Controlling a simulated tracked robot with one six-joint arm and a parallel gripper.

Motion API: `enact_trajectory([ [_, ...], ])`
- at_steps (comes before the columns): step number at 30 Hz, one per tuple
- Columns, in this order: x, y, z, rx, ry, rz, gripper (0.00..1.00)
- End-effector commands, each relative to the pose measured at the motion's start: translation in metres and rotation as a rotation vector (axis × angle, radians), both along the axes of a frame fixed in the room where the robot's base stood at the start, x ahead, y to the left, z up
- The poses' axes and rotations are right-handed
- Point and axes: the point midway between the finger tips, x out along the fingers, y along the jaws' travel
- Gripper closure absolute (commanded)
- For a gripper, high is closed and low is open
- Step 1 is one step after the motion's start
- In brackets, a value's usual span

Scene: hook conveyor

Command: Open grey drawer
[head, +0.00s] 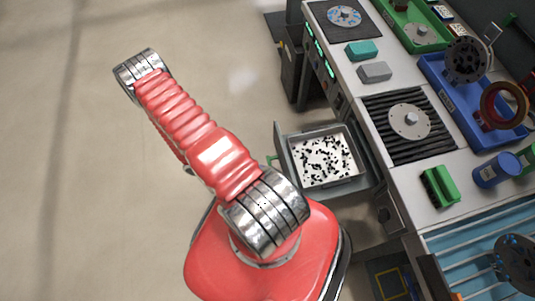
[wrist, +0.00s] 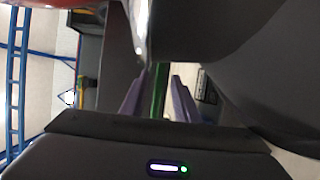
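The grey drawer (head: 365,178) is pulled out from the workbench in the head view. Its inside is white with many black bits. A green handle (head: 271,160) shows on its front, at the left. In the head view my red arm reaches to the upper left and my gripper is hidden. In the wrist view my gripper (wrist: 159,78) has its two purple-grey fingers apart. A green bar (wrist: 159,100), which looks like the handle, shows between them with gaps at its sides. Whether it touches a finger is unclear.
The workbench (head: 455,190) runs along the right, with a green tray (head: 421,41), a blue tray (head: 447,92), a teal block (head: 362,50), a grey block (head: 375,72) and a blue cup (head: 495,170). The floor on the left is clear.

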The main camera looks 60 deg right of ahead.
Motion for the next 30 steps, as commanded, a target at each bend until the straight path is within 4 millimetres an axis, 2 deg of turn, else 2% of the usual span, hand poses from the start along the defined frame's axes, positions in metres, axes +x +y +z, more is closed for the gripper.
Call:
enact_trajectory([
  [8,0.028,0.008,0.000,-0.001,-0.002,0.003,0.72],
  [24,0.115,0.034,-0.002,0.000,-0.002,0.000,0.72],
  [30,0.130,0.038,-0.001,0.000,-0.001,0.000,0.72],
])
